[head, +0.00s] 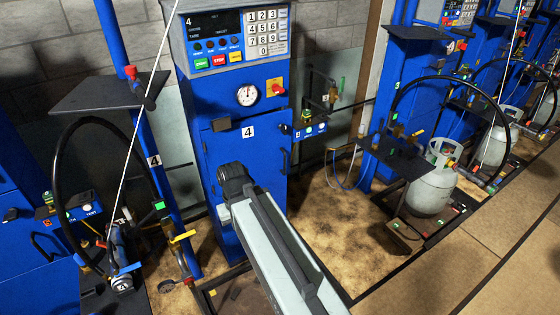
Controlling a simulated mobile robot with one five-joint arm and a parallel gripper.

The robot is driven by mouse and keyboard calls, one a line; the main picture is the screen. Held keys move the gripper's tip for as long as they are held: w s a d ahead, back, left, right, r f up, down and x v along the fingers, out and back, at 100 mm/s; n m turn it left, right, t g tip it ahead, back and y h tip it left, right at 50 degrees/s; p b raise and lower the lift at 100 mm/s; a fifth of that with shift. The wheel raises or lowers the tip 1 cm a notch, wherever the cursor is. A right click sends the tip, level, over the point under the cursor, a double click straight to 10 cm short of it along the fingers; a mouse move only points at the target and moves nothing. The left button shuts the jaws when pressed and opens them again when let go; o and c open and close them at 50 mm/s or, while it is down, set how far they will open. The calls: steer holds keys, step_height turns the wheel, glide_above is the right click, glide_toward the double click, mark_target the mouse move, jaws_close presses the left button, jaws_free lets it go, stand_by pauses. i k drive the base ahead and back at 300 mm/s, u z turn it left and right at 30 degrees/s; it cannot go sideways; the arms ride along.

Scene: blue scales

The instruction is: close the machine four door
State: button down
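The machine four cabinet (205,98) is a tall blue box in the middle of the head view, with a keypad and display on top and a round gauge below them. Its blue door (262,150) is on the lower front and carries a white label with a 4. A dark handle (285,161) is near the door's right edge. The door looks nearly flush with the cabinet; I cannot tell whether a small gap remains. My grey arm reaches up from the bottom and covers the door's lower part.
A black hose and a dark shelf (108,92) stand at the left, beside a blue post marked 4. At the right are a white gas cylinder (432,185) and another blue scale station. The brown floor between the cabinet and that cylinder is mostly clear.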

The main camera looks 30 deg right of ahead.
mark_target(257, 142)
steer(key=u, duration=3.25)
steer(key=k, duration=1.6)
steer(key=z, duration=0.65)
steer(key=i, duration=1)
steer(key=u, duration=0.05)
